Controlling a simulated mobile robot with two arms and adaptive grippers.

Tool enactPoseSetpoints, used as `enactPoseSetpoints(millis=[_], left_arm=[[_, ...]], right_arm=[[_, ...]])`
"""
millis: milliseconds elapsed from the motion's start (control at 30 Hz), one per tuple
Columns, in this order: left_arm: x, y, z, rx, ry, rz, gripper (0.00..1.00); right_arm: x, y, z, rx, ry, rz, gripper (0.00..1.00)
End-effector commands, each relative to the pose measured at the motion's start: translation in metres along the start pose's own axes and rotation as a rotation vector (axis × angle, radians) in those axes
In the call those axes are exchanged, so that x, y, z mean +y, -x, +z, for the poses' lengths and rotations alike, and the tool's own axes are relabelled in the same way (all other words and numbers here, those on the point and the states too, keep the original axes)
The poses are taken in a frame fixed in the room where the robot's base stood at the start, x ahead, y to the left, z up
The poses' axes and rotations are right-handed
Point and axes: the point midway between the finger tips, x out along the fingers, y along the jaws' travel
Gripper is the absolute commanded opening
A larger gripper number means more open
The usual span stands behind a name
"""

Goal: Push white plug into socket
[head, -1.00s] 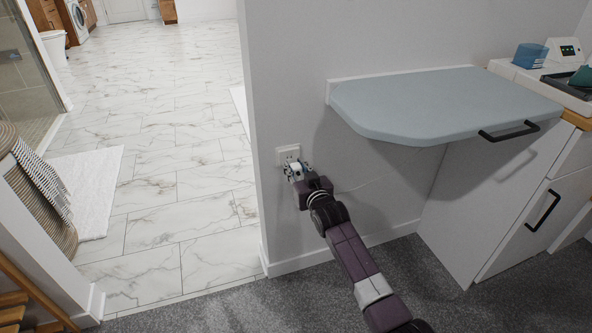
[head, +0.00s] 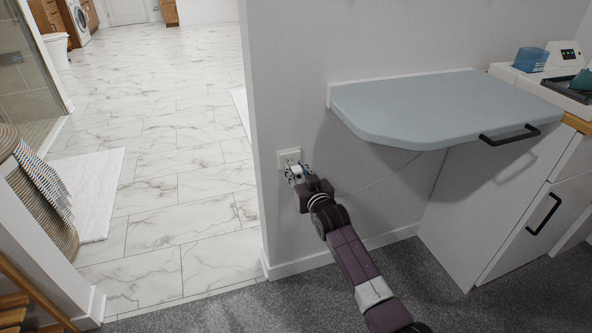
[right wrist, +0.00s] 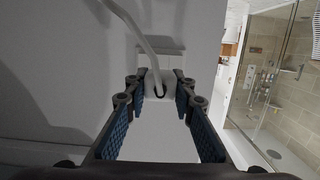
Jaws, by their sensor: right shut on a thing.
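The white wall socket (head: 289,156) is low on the grey wall, just right of the wall's corner. My right gripper (head: 298,173) is at the wall just below the socket plate, shut on the white plug (head: 296,171). In the right wrist view the plug (right wrist: 158,82) sits between the fingertips of my right gripper (right wrist: 160,92), in front of the pale socket plate (right wrist: 160,60). A pale cord (right wrist: 133,27) runs up from the plug. The plug's front and the socket holes are hidden, so I cannot tell whether they touch. My left gripper is out of view.
A blue-grey folding shelf (head: 430,105) juts from the wall above and right of my arm. A white cabinet (head: 530,215) stands at the right. Grey carpet (head: 240,310) lies below. The tiled floor (head: 170,140) at the left is open.

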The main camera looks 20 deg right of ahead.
Motion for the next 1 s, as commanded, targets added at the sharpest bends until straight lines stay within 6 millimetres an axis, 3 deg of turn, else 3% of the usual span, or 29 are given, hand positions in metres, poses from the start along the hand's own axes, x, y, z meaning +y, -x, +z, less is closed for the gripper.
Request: enactPoseSetpoints(millis=[300,1000], left_arm=[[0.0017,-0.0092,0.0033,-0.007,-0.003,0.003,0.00],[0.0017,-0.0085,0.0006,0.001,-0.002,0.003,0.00]], right_arm=[[0.0000,0.0001,-0.0001,0.000,0.000,0.000,0.00],[0.0000,0.0001,-0.0004,0.000,0.000,0.000,0.00]])
